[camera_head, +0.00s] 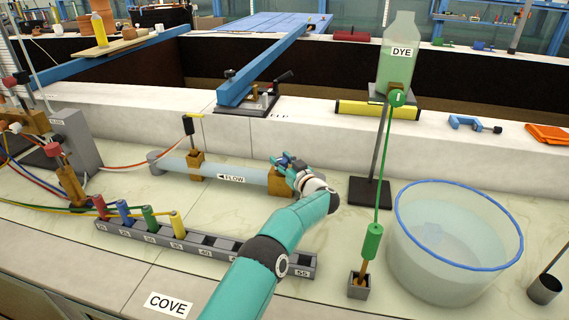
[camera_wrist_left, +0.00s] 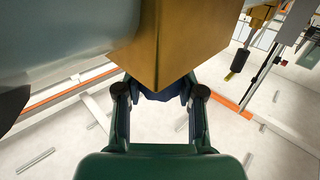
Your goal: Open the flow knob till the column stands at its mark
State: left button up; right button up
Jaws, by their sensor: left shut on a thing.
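The clear pipe labelled FLOW (camera_head: 232,171) lies along the bench with a brass block (camera_head: 281,181) at its right end. My left gripper (camera_head: 285,162) is at this block. In the left wrist view, the gripper's fingers (camera_wrist_left: 160,97) are closed on a dark blue knob (camera_wrist_left: 158,94) just under the brass block (camera_wrist_left: 168,45). The fingers hide part of the knob. A short dark upright column (camera_head: 188,126) with a yellow piece near its top stands on another brass block (camera_head: 196,160) farther left on the pipe. Its level is too small to read. My right gripper is out of view.
A water tub (camera_head: 455,240) is at right. A socket rack (camera_head: 205,247) with coloured plugs lies in front of the pipe, close to my arm.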

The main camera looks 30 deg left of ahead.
pick_arm(q)
jog(key=shift+w+d+r, duration=0.2)
jog(key=shift+d+r, duration=0.05)
jog(key=shift+r, duration=0.05)
jog(key=o, duration=1.1)
jog(key=shift+c, duration=0.2)
jog(key=shift+o, duration=0.5)
jog(key=shift+f, duration=0.1)
jog(key=shift+a+f, duration=0.1)
jog(key=shift+a, duration=0.05)
jog(key=v, duration=1.2)
